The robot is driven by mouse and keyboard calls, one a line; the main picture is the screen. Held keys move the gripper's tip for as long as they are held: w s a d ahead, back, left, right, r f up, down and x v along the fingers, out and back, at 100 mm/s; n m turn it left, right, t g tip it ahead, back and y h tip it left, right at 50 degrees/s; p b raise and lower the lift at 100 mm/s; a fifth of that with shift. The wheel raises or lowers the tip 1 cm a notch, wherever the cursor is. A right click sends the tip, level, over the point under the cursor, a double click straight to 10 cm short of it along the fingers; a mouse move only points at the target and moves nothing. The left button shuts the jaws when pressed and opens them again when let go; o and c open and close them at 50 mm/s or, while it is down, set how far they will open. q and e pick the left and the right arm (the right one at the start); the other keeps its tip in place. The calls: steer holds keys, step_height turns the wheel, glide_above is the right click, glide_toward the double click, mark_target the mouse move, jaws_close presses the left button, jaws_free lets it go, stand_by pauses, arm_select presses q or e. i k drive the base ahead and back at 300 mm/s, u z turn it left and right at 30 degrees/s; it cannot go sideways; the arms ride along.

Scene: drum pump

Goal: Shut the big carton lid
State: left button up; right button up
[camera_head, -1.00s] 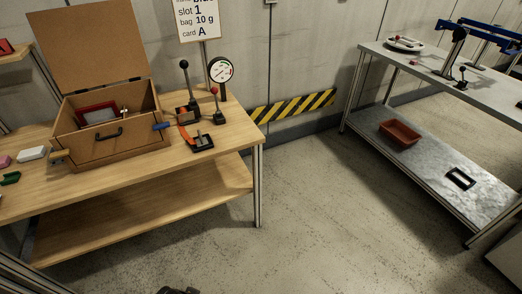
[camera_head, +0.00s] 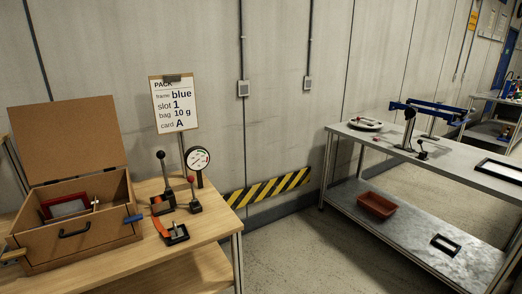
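The big brown carton (camera_head: 85,240) stands on the wooden table at the left in the head view. Its lid (camera_head: 68,143) is raised, standing up at the back and leaning slightly backward. A dark handle (camera_head: 74,230) is on the carton's front. Inside lie a red-framed item (camera_head: 68,207) and a small light-coloured object whose details are too small to tell. A blue clip (camera_head: 133,219) sticks out at the carton's right side and an orange-brown one (camera_head: 13,256) at its left. Neither of my grippers is in view.
Right of the carton stand black levers (camera_head: 162,180), a dial gauge (camera_head: 198,160), an orange-handled clamp (camera_head: 172,233) and a sign (camera_head: 174,104). A metal table (camera_head: 430,158) with a lower shelf holding a red tray (camera_head: 377,205) is at the right. Floor between the tables is clear.

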mark_target(57, 140)
steer(key=u, duration=1.65)
steer(key=i, duration=0.55)
steer(key=u, duration=0.6)
steer(key=i, duration=1.2)
steer(key=z, duration=0.1)
